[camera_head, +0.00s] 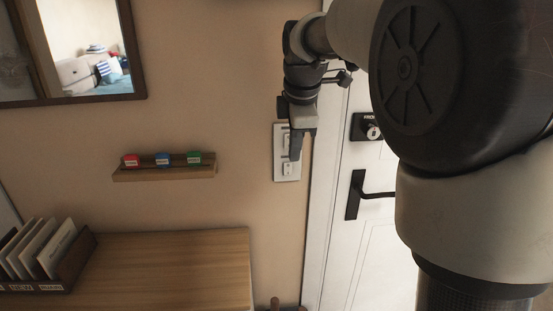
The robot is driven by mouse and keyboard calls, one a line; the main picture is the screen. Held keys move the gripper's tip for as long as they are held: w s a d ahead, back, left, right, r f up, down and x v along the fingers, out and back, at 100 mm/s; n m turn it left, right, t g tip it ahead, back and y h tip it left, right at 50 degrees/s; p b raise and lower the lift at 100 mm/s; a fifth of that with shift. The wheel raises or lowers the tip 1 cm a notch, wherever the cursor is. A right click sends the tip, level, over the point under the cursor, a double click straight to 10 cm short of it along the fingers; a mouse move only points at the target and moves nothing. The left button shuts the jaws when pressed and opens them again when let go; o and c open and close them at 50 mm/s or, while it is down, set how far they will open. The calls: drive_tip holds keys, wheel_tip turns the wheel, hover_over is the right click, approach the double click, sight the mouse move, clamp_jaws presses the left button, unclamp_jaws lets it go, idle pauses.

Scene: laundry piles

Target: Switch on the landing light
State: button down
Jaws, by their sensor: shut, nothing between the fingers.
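A pale switch plate (279,166) is fixed on the beige wall just left of the white door. A small rocker (287,169) shows on its lower part, and another part of a switch shows higher up beside the fingers. Any labels on the plate are too small to read. My gripper (296,156) is shut and empty, pointing down in front of the plate and covering its right and upper part. I cannot tell whether the fingertips touch a switch. No lamp is in view, so the light's state does not show.
A white door (355,240) with a black handle (356,194) and lock (367,127) stands right of the plate. A wooden shelf (165,173) holds red, blue and green items. Below are a wooden table (180,265) and a file rack (85,262). A framed mirror or picture (140,60) hangs upper left.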

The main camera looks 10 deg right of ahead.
sight(289, 168)
drive_tip(key=x, duration=0.3)
drive_tip(key=w+x, duration=0.1)
drive_tip(key=x, duration=0.3)
drive_tip(key=w+r+x, duration=0.1)
drive_tip(key=x, duration=0.3)
drive_tip(key=shift+w+f, duration=0.25)
drive_tip(key=shift+w, duration=0.55)
drive_tip(key=shift+w+f+b, duration=0.1)
drive_tip(key=shift+f+b, duration=0.35)
drive_tip(key=shift+b, duration=0.6)
drive_tip(key=shift+w+r+t, duration=0.1)
drive_tip(key=shift+r+t, duration=0.2)
drive_tip(key=shift+r, duration=0.05)
drive_tip(key=shift+r+p, duration=0.1)
drive_tip(key=shift+p, duration=0.25)
